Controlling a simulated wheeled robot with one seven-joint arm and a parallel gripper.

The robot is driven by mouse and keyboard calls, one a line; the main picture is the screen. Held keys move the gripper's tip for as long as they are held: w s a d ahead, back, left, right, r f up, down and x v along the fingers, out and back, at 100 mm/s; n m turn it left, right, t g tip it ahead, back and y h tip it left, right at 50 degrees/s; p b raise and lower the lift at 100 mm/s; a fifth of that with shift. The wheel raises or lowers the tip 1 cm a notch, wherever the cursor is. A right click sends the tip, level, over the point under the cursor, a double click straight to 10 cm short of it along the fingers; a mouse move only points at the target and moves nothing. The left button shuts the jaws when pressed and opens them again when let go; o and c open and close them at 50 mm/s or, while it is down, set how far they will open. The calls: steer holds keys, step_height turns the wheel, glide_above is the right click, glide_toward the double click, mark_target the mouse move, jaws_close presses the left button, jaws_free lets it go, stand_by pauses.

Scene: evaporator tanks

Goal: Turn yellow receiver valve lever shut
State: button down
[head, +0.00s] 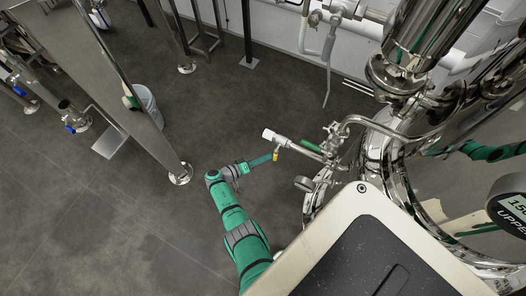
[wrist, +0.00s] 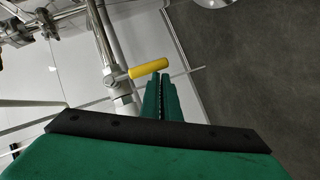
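The yellow receiver valve lever (wrist: 149,68) sticks out to the right from a silver valve (wrist: 118,82) in the wrist view, crosswise to the pipe there. In the head view the lever (head: 276,155) is a small yellow piece beside the pipe end with a white cap. My gripper (wrist: 160,76) has its green fingers together, with only a thin dark line between them. The fingertips are right by the lever's free end, just below it in the picture. I cannot tell whether they touch it. In the head view my gripper (head: 271,158) reaches the lever from the left.
A polished steel tank (head: 377,150) with pipes and fittings stands right of the lever. A steel leg (head: 150,120) and a white bucket (head: 148,105) are at the left. The dark floor (head: 100,220) around my arm is clear.

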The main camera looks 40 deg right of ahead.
steer(key=shift+s+d+f, duration=0.1)
steer(key=shift+s+f, duration=0.2)
steer(key=shift+s, duration=0.15)
